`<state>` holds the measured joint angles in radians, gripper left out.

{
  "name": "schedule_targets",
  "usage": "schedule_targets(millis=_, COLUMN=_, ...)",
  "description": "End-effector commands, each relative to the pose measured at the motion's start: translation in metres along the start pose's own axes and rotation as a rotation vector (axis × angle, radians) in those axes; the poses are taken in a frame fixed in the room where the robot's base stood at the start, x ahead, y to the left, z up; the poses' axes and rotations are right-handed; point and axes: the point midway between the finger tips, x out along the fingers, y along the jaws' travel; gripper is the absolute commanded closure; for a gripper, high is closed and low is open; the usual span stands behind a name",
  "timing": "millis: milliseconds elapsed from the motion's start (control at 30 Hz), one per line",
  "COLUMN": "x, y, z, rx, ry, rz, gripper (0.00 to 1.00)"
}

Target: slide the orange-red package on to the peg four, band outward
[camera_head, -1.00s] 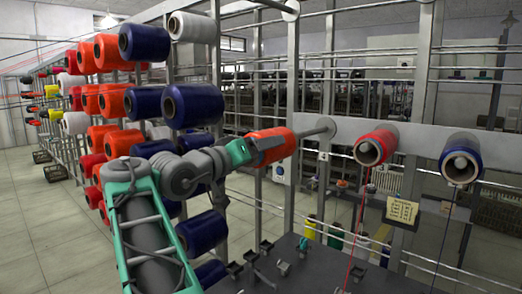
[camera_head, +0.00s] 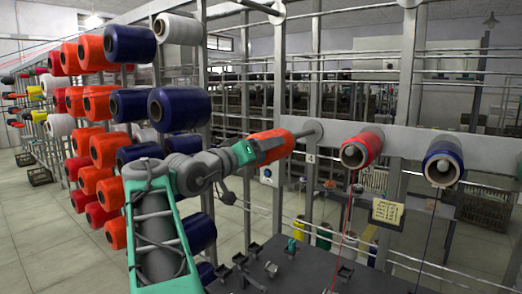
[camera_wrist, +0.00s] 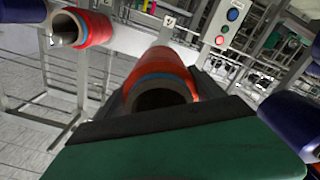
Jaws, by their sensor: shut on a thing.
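The orange-red package (camera_head: 272,146) is held by my gripper (camera_head: 256,151) in line with peg four (camera_head: 302,133), over the number 4 plate (camera_head: 310,158). Its far end meets the peg in the head view; a short length of bare peg shows between it and the rail. How deep the peg sits inside is hidden. In the wrist view the package (camera_wrist: 163,66) lies between the dark jaws of my gripper (camera_wrist: 160,105). Its open tube end and blue band (camera_wrist: 165,78) face the camera, away from the rail.
A red package (camera_head: 361,149) and a dark blue package (camera_head: 442,160) sit on pegs to the right on the grey rail (camera_head: 402,140). A rack of orange, blue and white packages (camera_head: 130,43) stands at left. A dark table (camera_head: 330,262) lies below.

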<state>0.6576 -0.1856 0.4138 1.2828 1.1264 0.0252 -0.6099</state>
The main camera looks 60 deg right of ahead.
Motion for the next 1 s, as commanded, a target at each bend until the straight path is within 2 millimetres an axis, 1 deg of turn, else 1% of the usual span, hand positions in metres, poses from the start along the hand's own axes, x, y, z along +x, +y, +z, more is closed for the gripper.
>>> schedule_targets(millis=133, x=0.0, y=0.001, z=-0.001, rx=0.001, ry=0.001, rz=0.001, gripper=0.73)
schedule_targets(millis=233, x=0.005, y=0.002, z=-0.001, rx=0.001, ry=0.0, rz=0.003, gripper=0.73)
schedule_targets(millis=1000, x=0.058, y=0.002, z=-0.001, rx=0.001, ry=0.0, rz=0.002, gripper=0.73)
